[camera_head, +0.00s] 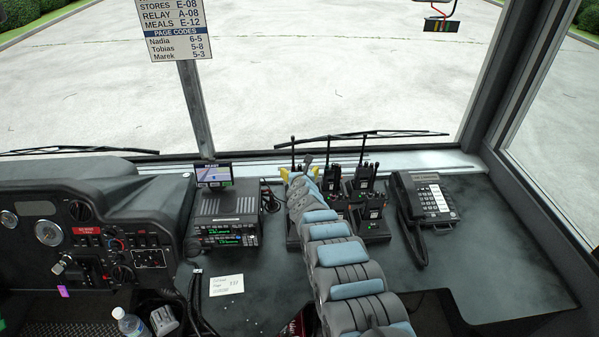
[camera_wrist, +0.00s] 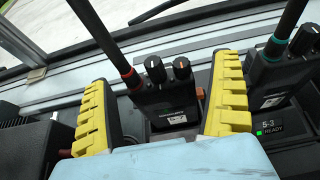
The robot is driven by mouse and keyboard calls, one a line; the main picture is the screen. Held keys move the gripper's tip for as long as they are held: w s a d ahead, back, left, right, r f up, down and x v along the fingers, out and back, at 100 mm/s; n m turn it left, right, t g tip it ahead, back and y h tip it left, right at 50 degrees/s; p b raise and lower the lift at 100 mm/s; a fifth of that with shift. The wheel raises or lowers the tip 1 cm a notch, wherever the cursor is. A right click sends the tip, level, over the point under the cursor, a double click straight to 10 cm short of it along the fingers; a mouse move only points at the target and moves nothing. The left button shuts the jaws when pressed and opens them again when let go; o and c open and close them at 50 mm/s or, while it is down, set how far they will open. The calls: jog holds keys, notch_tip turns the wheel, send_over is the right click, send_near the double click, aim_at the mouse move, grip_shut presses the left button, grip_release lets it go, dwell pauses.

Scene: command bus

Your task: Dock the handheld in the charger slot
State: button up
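A black handheld with a red-banded antenna (camera_wrist: 165,102) stands between the yellow fingers of my gripper (camera_wrist: 165,105) in the wrist view. It has two knobs on top and an orange side button. Small gaps show between it and the fingers, which look open around it. A second handheld (camera_wrist: 275,75), with a teal-banded antenna, stands to the right, near a charger label reading "5-3 READY" (camera_wrist: 270,128) with a green light. In the head view, several handhelds (camera_head: 363,180) stand in the black charger bank (camera_head: 376,237). My arm hides part of the bank and most of the gripper.
A corded desk phone (camera_head: 430,200) is right of the chargers. A radio console (camera_head: 225,218) with a small screen (camera_head: 214,174) is left of my arm. A note (camera_head: 226,285) lies on the dash. A code sign (camera_head: 173,30) hangs above. The dash right of the phone is clear.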

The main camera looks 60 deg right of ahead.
jog(key=shift+s+a, duration=0.15)
dwell(0.3)
jog(key=shift+v, duration=3.55)
jog(key=shift+a+r, duration=0.1)
jog(key=shift+a, duration=0.05)
